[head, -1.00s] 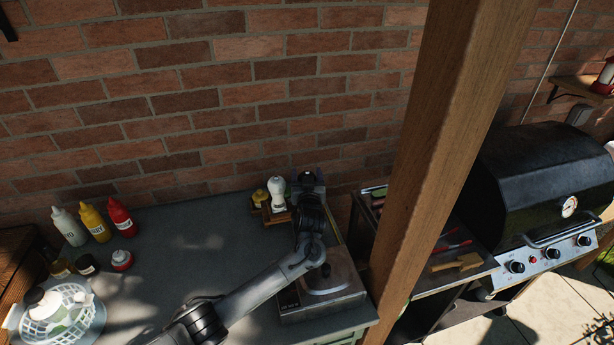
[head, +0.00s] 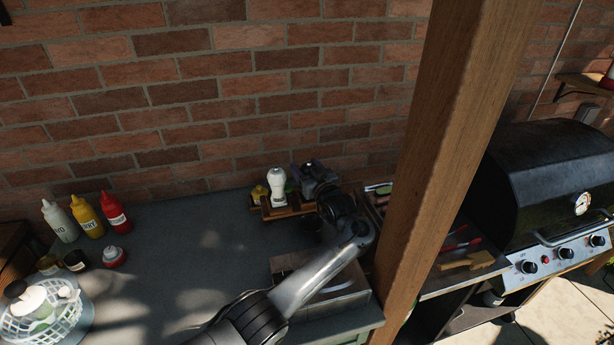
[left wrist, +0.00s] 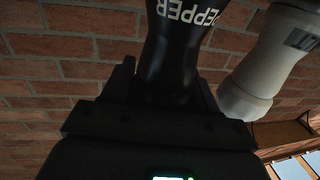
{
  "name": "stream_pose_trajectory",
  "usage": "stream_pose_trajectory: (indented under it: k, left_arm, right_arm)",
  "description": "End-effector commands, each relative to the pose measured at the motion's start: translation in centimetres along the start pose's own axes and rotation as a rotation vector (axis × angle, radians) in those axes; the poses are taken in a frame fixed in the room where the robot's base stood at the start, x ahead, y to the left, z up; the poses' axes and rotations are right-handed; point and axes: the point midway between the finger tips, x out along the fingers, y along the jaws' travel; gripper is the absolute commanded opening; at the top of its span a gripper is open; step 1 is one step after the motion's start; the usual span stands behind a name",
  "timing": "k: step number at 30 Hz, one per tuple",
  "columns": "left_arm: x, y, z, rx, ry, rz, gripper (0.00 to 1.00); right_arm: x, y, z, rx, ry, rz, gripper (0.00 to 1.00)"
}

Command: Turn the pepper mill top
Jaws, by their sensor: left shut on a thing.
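The black pepper mill (left wrist: 178,50), lettered PEPPER, fills the upper middle of the left wrist view. My left gripper (left wrist: 165,95) is shut on it, with a jaw on each side of its dark part. In the head view my left gripper (head: 318,180) is at the back of the counter by the wall, just right of the white mill (head: 277,186). There the gripper and wrist mostly hide the pepper mill. The white mill also stands close beside the pepper mill in the left wrist view (left wrist: 270,60). My right gripper is not in view.
A wooden rack (head: 268,212) with a small yellow item (head: 259,195) is by the mills. Sauce bottles (head: 87,217) and a white basket (head: 42,318) are at the left. A wooden post (head: 450,130) and a grill (head: 550,180) are at the right. The counter's middle (head: 170,245) is clear.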

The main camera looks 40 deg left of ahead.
Motion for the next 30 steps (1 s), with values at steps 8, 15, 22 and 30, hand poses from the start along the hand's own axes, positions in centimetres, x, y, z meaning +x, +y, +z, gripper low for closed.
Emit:
stream_pose_trajectory:
  k: [8,15,22,30]
  left_arm:
    - [0.0,0.0,-0.1,0.001,-0.001,-0.003,0.29]
    - [0.0,0.0,-0.1,0.000,-0.001,-0.002,0.82]
    - [-0.1,0.0,-0.1,0.000,-0.001,-0.002,0.82]
    - [-2.5,0.1,0.0,-0.001,-0.002,0.002,0.82]
  right_arm:
    - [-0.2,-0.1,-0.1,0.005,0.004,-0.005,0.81]
    - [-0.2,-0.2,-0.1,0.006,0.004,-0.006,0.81]
    - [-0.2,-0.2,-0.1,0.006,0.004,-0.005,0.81]
    - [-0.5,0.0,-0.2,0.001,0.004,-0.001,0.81]
